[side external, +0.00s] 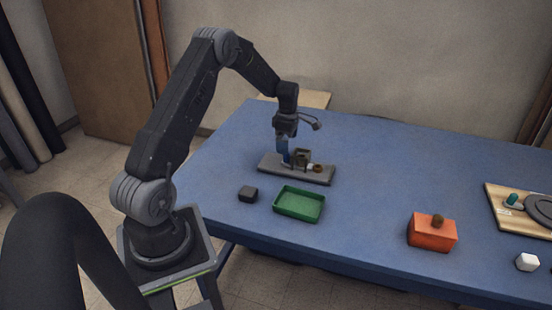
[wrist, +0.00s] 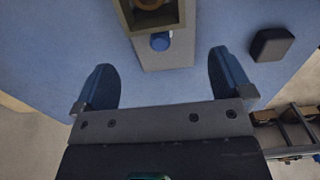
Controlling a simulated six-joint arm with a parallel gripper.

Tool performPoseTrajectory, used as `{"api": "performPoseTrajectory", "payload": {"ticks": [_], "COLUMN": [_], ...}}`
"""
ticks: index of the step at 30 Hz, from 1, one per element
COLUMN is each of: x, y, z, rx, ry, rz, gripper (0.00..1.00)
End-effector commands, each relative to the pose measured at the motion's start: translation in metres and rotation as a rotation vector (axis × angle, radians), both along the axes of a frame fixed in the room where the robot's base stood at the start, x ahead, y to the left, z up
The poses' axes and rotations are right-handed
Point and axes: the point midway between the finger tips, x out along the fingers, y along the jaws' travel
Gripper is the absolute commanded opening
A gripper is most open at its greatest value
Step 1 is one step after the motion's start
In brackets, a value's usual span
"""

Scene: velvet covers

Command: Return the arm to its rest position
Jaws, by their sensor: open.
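My gripper (wrist: 160,82) shows in the wrist view with its two blue fingers wide apart and nothing between them. In the side view my gripper (side external: 284,158) points down at the left part of a grey base plate (side external: 325,178). A small olive box-like fixture (side external: 302,155) stands on that plate, right beside the fingers. In the wrist view the grey plate (wrist: 178,58) lies ahead of the fingertips, with a blue round knob (wrist: 160,42) near its end. Whether the fingers touch anything is hard to tell.
On the blue table (side external: 370,170), a black block (side external: 248,194) and a green tray (side external: 300,204) lie in front of the plate. The table's middle is clear.

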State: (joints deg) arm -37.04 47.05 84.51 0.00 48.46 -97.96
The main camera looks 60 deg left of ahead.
Motion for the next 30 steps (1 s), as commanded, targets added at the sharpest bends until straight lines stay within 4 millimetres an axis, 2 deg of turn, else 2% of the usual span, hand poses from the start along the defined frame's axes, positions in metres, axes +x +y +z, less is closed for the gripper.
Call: {"api": "performPoseTrajectory", "payload": {"ticks": [6,8,11,16,21,25,30], "x": [0.001,0.002,0.005,-0.005,-0.034,-0.067,-0.121], "y": [-0.003,-0.009,-0.032,-0.094,-0.158,-0.203,-0.254], "z": [0.005,0.015,0.046,0.118,0.177,0.21,0.237], "rx": [0.003,0.009,0.03,0.086,0.156,0.221,0.317], "ry": [-0.004,-0.012,-0.037,-0.091,-0.138,-0.17,-0.204], "rz": [-0.017,-0.057,-0.191,-0.549,-0.925,-1.209,-1.578], "gripper": [0.98,0.98,0.98,0.98,0.98,0.98,0.98]}}
